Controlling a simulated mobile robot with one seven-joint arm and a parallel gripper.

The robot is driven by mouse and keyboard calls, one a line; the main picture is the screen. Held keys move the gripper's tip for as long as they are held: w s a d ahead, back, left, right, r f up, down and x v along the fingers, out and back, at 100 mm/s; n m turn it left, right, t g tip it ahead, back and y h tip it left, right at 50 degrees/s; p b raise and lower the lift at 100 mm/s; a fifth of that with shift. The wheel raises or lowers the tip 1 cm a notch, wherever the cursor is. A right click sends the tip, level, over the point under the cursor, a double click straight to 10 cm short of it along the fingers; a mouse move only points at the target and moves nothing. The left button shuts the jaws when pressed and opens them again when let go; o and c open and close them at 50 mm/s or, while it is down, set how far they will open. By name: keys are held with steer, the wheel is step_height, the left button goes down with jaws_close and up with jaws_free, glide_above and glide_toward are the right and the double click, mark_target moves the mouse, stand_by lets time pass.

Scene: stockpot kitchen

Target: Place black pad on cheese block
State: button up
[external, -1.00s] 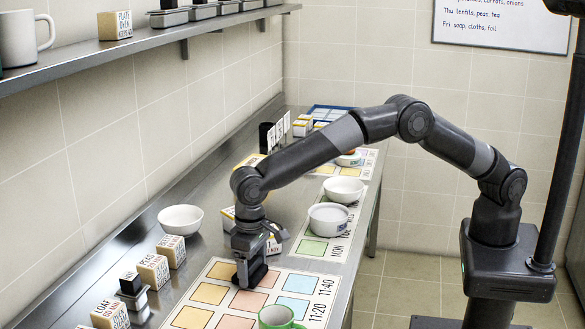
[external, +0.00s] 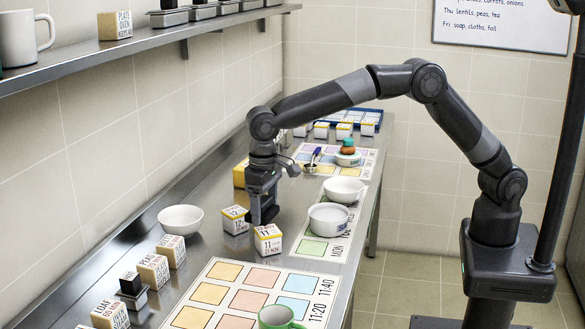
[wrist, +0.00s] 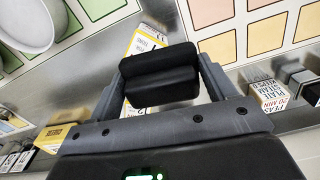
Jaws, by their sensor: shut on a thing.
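My gripper (external: 263,212) is shut on the black pad (wrist: 160,76), which spans between the two fingers in the wrist view. In the external view the gripper hangs above the steel counter, between the left white bowl and the right white bowls; the pad is hard to tell apart from the dark fingers there. The cheese block (external: 239,173) is yellow and sits on the counter behind my gripper, partly hidden by my arm. A yellow block, likely the cheese, also shows at the lower left of the wrist view (wrist: 54,137).
Two labelled white-and-yellow boxes, (external: 235,219) and (external: 268,239), stand close to my gripper. A white bowl (external: 181,219) is at left; two more, (external: 344,190) and (external: 328,218), are at right. A coloured-square mat (external: 225,272) and green mug (external: 279,317) are in front.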

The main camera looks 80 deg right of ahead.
steer(key=w+d+r, duration=0.2)
steer(key=w+d, duration=0.1)
steer(key=d, duration=1.4)
steer(key=w+d+r+n, duration=0.1)
steer(key=w+d+r, duration=0.15)
steer(key=d, duration=1.45)
steer(key=w+d+r, duration=0.2)
steer(key=d+r, duration=0.1)
steer(key=d, duration=1.3)
steer(key=w+a+f, duration=0.4)
steer(key=a, duration=0.1)
steer(key=w+a+f, duration=0.3)
steer(key=shift+a, duration=0.2)
steer(key=shift+f, duration=2.05)
steer(key=shift+f, duration=0.1)
steer(key=o, duration=1)
